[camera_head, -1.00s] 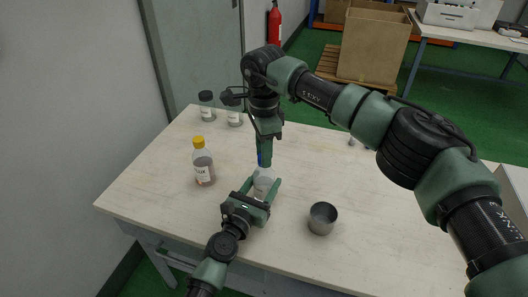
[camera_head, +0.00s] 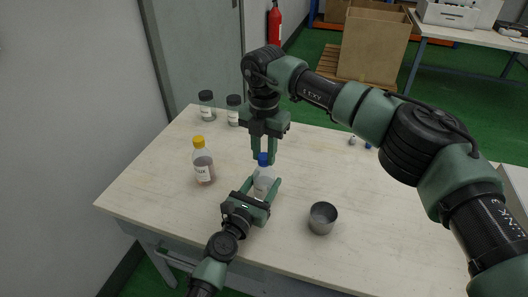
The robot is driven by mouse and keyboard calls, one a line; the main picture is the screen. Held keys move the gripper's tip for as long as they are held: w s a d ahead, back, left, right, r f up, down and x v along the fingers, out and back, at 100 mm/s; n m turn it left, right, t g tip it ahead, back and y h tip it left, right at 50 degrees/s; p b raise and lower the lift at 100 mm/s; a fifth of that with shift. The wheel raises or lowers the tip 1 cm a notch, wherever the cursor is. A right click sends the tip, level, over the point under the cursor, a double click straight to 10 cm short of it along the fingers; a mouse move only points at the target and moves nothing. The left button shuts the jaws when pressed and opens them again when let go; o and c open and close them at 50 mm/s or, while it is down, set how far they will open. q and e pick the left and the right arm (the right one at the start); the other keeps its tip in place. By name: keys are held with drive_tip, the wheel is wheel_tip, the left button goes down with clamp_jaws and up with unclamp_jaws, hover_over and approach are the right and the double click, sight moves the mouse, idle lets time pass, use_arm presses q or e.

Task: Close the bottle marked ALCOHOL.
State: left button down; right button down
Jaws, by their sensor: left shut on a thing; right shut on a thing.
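A clear bottle (camera_head: 263,183) stands near the middle of the table, held between the fingers of my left gripper (camera_head: 261,188), which is shut on it. Its label is mostly hidden and I cannot read the word on it. A blue cap (camera_head: 263,158) sits at the top of this bottle, upright and in line with the neck. My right gripper (camera_head: 264,160) points down from above and is shut on the blue cap. I cannot tell how tightly the cap sits on the neck.
A yellow-capped bottle (camera_head: 203,164) stands to the left. Two dark-capped bottles (camera_head: 207,106) (camera_head: 235,110) stand at the back left. A metal cup (camera_head: 322,217) is at the front right. Small items (camera_head: 352,140) lie behind my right arm. The table's (camera_head: 150,190) left side is clear.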

drive_tip(key=m, duration=0.2)
drive_tip(key=shift+m, duration=0.3)
drive_tip(key=c, duration=1.1)
unclamp_jaws()
drive_tip(key=shift+r, duration=2.3)
drive_tip(key=shift+c, duration=0.4)
